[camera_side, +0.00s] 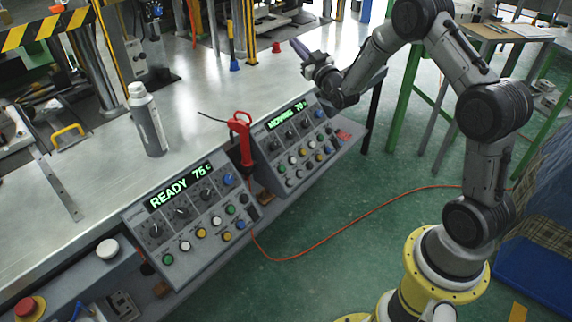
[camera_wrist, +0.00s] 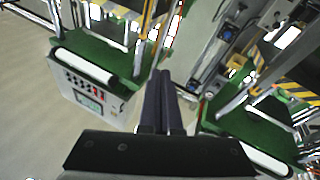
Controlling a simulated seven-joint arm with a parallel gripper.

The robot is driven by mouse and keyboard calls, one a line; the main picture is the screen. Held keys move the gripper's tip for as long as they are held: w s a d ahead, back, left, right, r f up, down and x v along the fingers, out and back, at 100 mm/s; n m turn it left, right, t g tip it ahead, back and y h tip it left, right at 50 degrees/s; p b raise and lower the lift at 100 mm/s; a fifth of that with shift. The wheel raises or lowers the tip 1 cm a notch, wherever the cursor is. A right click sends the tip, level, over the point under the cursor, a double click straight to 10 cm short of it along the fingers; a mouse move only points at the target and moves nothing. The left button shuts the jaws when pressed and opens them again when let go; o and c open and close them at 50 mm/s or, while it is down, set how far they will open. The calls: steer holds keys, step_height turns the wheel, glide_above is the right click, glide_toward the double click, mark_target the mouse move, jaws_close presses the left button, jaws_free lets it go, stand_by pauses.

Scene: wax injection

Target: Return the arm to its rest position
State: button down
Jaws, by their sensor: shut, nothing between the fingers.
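My gripper (camera_side: 298,48) is at the top middle of the side view, raised above the far part of the metal worktable (camera_side: 205,115). Its fingers point up and to the left. In the wrist view my gripper (camera_wrist: 163,76) shows two dark fingers lying side by side, shut with nothing between them. My arm reaches in from its yellow base at the lower right. The gripper appears clear of the objects on the worktable.
Two control panels stand along the table's front edge, one reading READY (camera_side: 190,215) and one reading MOVING (camera_side: 297,143). A red-handled tool (camera_side: 241,140) stands between them. A spray can (camera_side: 147,120) stands on the worktable. An orange cable (camera_side: 340,228) crosses the green floor.

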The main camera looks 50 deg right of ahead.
steer(key=s+a+r+n+y, duration=0.1)
steer(key=s+a+r, duration=0.1)
steer(key=a+r, duration=0.4)
steer(key=s+a+r+y, duration=0.1)
steer(key=a+r, duration=0.2)
steer(key=r, duration=0.5)
steer(key=s+a+r+g+y, duration=0.2)
steer(key=s+a+r+y, duration=0.15)
steer(key=s+a, duration=0.45)
steer(key=s+a+f+n+g, duration=0.1)
steer(key=s+a+f+g, duration=0.15)
steer(key=s, duration=0.95)
steer(key=s+a+f+g, duration=0.2)
steer(key=s+f+g, duration=0.8)
steer(key=s+f, duration=0.5)
steer(key=shift+s+m+y, duration=0.3)
steer(key=shift+s+y, duration=0.15)
steer(key=shift+s, duration=0.8)
